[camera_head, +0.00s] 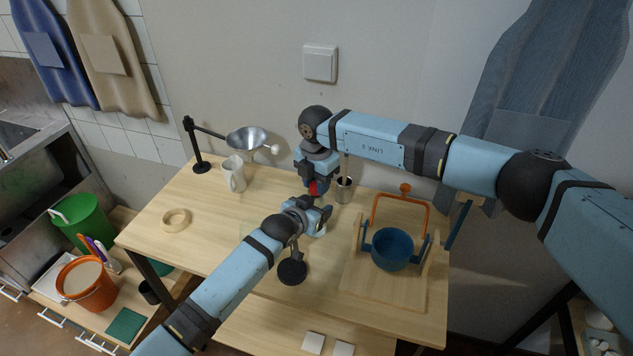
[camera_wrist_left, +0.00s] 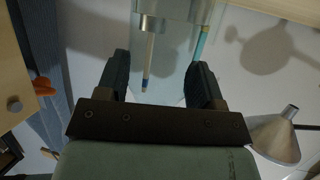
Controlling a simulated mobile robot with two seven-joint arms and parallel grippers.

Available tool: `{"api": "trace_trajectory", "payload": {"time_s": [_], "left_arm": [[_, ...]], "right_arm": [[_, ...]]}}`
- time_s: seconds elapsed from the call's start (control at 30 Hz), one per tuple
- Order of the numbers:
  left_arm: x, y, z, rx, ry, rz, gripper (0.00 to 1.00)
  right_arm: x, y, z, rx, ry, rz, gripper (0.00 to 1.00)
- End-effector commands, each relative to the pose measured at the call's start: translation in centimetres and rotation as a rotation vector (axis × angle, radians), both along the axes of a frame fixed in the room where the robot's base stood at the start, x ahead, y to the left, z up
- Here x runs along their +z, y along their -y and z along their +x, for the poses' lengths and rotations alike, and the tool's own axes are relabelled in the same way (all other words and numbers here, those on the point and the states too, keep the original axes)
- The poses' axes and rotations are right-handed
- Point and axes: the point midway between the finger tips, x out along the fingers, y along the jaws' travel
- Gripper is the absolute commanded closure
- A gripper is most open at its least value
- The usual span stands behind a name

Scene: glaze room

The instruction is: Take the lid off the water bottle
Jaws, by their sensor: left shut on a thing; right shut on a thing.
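The water bottle is mostly hidden by my grippers in the head view; a pale bit of it (camera_head: 320,232) shows below my left gripper (camera_head: 323,214). In the left wrist view a pale, see-through body, apparently the bottle (camera_wrist_left: 176,75), stands between the two dark fingers of my left gripper (camera_wrist_left: 160,85). My left gripper is shut on it. My right gripper (camera_head: 315,186) points down just above my left one and is shut on a small red thing, apparently the lid (camera_head: 313,188). I cannot tell whether the lid touches the bottle.
A metal cup with a stick (camera_head: 344,190) stands close behind the grippers. A blue pot (camera_head: 392,250) in a wooden frame is right. The table's front left is clear.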

Motion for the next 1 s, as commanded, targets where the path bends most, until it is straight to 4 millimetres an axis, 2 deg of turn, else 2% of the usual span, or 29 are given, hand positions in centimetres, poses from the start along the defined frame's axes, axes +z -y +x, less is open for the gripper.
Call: {"api": "trace_trajectory", "payload": {"time_s": [0.3, 0.4, 0.73, 0.77, 0.83, 0.87, 1.0], "left_arm": [[0.0, -0.04, 0.03, 0.001, 0.0, 0.0, 1.0], [0.0, -0.04, 0.03, 0.001, 0.0, 0.0, 1.0], [0.0, -0.05, 0.03, 0.001, 0.0, 0.0, 1.0], [0.0, -0.05, 0.03, 0.001, 0.0, 0.0, 1.0], [0.0, -0.05, 0.03, 0.001, 0.0, 0.0, 1.0], [0.0, -0.05, 0.03, 0.001, 0.0, 0.0, 1.0], [0.0, -0.04, 0.03, 0.001, 0.0, 0.0, 1.0]], "right_arm": [[0.09, 0.02, 0.05, 0.458, 0.0, -0.001, 0.96], [0.06, 0.02, 0.05, 0.546, 0.0, -0.001, 0.96], [0.04, 0.03, 0.04, 0.572, 0.0, -0.001, 0.96], [0.04, 0.03, 0.04, 0.572, -0.001, -0.001, 0.61], [0.04, 0.02, 0.05, 0.571, -0.001, -0.001, 0.45], [0.04, 0.02, 0.04, 0.571, -0.001, -0.001, 0.42], [0.04, 0.01, 0.03, 0.571, 0.0, 0.0, 0.42]]}}
